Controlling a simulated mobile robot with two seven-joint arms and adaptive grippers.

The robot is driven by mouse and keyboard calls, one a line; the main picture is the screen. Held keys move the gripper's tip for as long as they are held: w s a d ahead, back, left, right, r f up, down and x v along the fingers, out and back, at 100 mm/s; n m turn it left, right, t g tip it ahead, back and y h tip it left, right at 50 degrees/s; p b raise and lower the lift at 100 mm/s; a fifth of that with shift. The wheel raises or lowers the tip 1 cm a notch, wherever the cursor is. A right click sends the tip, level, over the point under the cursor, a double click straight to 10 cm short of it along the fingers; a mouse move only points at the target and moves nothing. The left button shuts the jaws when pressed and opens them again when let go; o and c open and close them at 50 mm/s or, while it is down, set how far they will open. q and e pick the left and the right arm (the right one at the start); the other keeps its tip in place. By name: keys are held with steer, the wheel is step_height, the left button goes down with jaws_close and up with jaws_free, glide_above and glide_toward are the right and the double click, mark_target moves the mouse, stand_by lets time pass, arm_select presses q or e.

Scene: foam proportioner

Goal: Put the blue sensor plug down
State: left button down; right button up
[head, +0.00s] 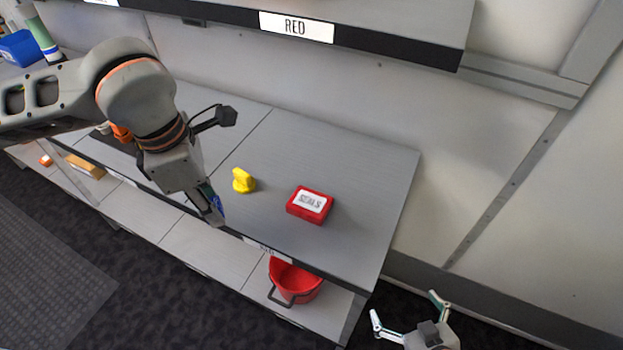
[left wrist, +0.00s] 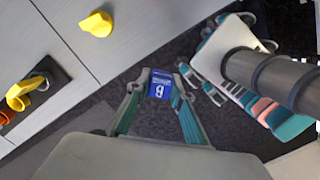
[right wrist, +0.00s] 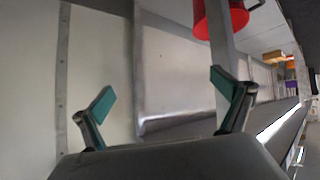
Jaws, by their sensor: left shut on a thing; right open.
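The blue sensor plug (left wrist: 159,88) shows in the left wrist view as a small blue block with white marks, between the fingertips of my left gripper (left wrist: 158,86). That gripper is shut on it. In the head view my left gripper (head: 213,207) points down near the front edge of the grey shelf top (head: 350,165); only a bit of blue shows there. In the left wrist view the plug appears against dark carpet, beyond the shelf edge. My right gripper (head: 408,312) is open and empty, low and right of the shelf. It also shows in the right wrist view (right wrist: 163,93).
A yellow knob-like part (head: 243,180) and a red box with a white label (head: 310,204) stand on the shelf top. A red bucket (head: 294,282) is on the lower shelf. Another yellow part (left wrist: 24,93) sits on a dark plate. The shelf top's right end is clear.

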arm_select(q)
steer(key=n, duration=0.3)
steer(key=s+n+b, duration=0.1)
steer(key=n, duration=0.1)
steer(key=shift+s+d+f, duration=0.1)
steer(key=shift+d+f, duration=0.2)
steer(key=shift+f, duration=0.1)
steer(key=w+d+f+n+p, duration=0.1)
steer(key=w+d, duration=0.1)
steer(key=w, duration=0.3)
steer(key=w+d+f+n+p, duration=0.1)
steer(key=w+d, duration=0.2)
steer(key=w, duration=0.3)
steer(key=w+d+f+n+p, duration=0.1)
steer(key=w+d, duration=0.1)
steer(key=w, duration=0.4)
steer(key=shift+w+d+f+n+t+y, duration=0.2)
steer(key=shift+d+f+n+t+y, duration=0.1)
steer(key=shift+n, duration=0.1)
step_height(320, 180, down, 3)
steer(key=shift+f, duration=0.1)
steer(key=shift+w+f+p, duration=0.2)
steer(key=shift+f+p, duration=0.05)
steer(key=shift+p, duration=0.1)
